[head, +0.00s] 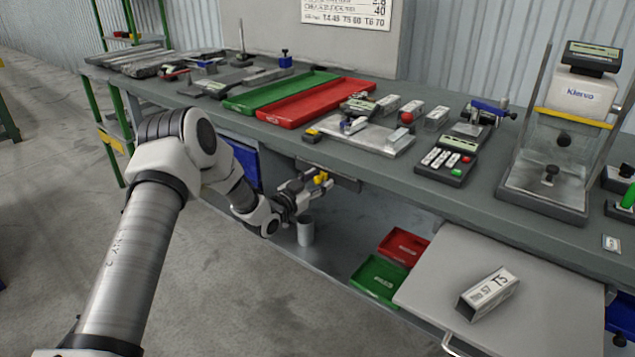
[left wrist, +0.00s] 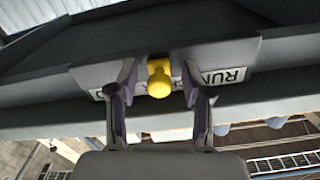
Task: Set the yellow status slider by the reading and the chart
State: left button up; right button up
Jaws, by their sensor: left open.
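The yellow status slider knob (left wrist: 159,80) sits on a dark plate with a white label reading "RUN" (left wrist: 232,76), partly hidden. In the head view the yellow knob (head: 320,178) shows at the table's front edge. My left gripper (head: 312,186) is there, its fingers (left wrist: 160,97) open on either side of the knob; I cannot tell whether they touch it. The chart (head: 345,14) on the back panel is cut off at the top and shows T4, T5 and T6 with numbers. The instrument display (head: 594,50) is too small to read. My right gripper is not in view.
A metal block marked "T5" (head: 488,292) lies on the pull-out board (head: 430,285) at lower right. Green (head: 379,280) and red (head: 403,247) bins sit below the table. Tools, gauges and green and red trays (head: 316,102) crowd the tabletop (head: 225,118).

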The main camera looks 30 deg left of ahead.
pick_arm(q)
grip_shut()
jog(key=a, duration=0.6)
jog(key=shift+w+a, duration=0.25)
jog(key=shift+a, duration=0.1)
grip_release()
send_near(306, 168)
jog(key=shift+s+a, duration=0.15)
jog(key=shift+s, duration=1.15)
jog(key=shift+s+a, duration=0.1)
jog(key=shift+s, duration=1.2)
